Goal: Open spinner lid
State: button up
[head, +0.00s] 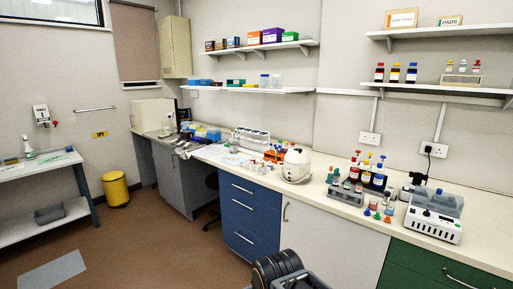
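The spinner (296,166) looks like a small white rounded machine on the cream worktop, right of the middle in the head view. Its domed top seems to be down on its body, but it is too small to be sure how the lid sits. Dark marks show on its upper part. My gripper is not in view. Nothing is seen touching the spinner.
Bottles with red, yellow and blue caps (366,174) stand right of the spinner, with a small rack in front. A white machine with a blue-grey top (433,223) stands further right. Shelves (270,47) hang above.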

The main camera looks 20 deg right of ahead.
aim_at(299, 156)
jog(key=u, duration=0.25)
jog(key=i, duration=1.6)
jog(key=z, duration=0.5)
jog(key=i, duration=1.15)
jog(key=z, duration=0.75)
